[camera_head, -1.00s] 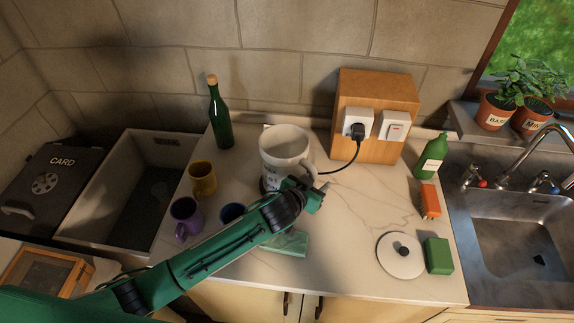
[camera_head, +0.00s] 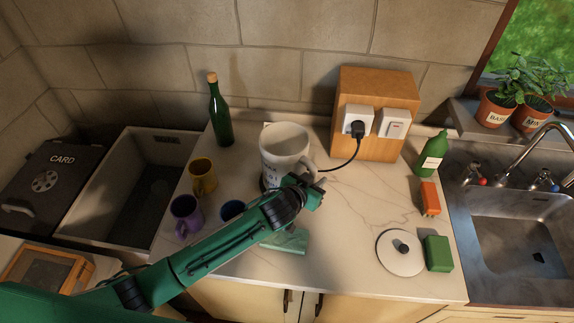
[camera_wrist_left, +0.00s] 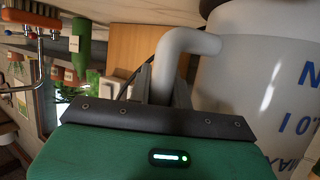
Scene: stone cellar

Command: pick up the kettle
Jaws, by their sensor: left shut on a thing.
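The kettle (camera_head: 280,162) is a large white open-topped vessel on the marble counter, in front of the wooden socket box. It stands upright with no lid on. My left gripper (camera_head: 313,183) is at its right side, shut on the kettle's handle. In the left wrist view the white kettle (camera_wrist_left: 250,75) fills the right side, and its curved handle runs down between the jaws of my left gripper (camera_wrist_left: 162,92). My arm hides the kettle's lower part, so I cannot tell whether its bottom touches what is below. My right gripper is not in view.
A black cord runs from the plug (camera_head: 357,129) toward the kettle. A green bottle (camera_head: 220,115), yellow mug (camera_head: 203,177), purple mug (camera_head: 186,213) and blue mug (camera_head: 231,209) stand left. A white lid (camera_head: 385,256), green block (camera_head: 438,253) and sink (camera_head: 510,235) are right.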

